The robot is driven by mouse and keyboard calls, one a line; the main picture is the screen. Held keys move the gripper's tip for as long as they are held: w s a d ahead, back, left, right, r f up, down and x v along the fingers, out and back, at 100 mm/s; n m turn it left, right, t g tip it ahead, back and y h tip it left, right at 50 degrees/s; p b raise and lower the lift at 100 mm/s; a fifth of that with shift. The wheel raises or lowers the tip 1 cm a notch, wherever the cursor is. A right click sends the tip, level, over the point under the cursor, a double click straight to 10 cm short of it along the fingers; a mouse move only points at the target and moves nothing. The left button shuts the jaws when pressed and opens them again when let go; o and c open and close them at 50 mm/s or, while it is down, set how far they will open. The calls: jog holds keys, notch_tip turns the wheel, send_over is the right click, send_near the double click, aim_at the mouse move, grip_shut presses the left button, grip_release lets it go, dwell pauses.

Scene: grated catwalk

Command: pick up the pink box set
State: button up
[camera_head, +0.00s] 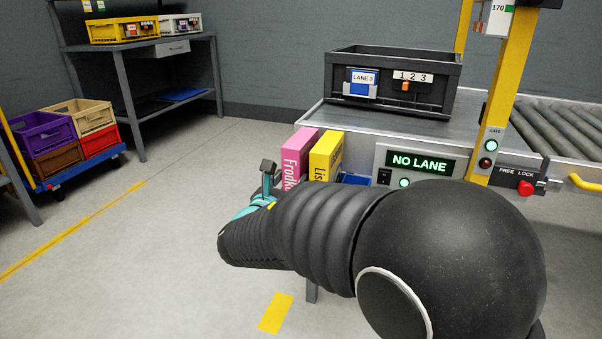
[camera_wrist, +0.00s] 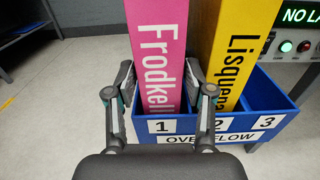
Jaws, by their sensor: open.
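The pink box (camera_head: 298,152) is tall and stands upright, with "Frodkell" lettering on its face. In the wrist view the pink box (camera_wrist: 158,45) stands in the blue overflow bin, behind the label 1. My gripper (camera_wrist: 159,82) is open, with one finger at each side of the pink box's lower part. Whether the fingers touch it I cannot tell. In the head view my gripper (camera_head: 268,178) shows at the box's left, and my arm hides its lower part.
A yellow box (camera_wrist: 236,50) stands close to the right in the same blue bin (camera_wrist: 272,108). The bin (camera_head: 356,179) is beside the conveyor's lit "NO LANE" panel (camera_head: 420,162). A dark crate (camera_head: 392,80) sits on the conveyor.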

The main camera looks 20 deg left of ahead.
jog(key=shift+w+f, duration=0.1)
jog(key=shift+w, duration=0.8)
grip_shut()
jog(key=shift+r, duration=0.2)
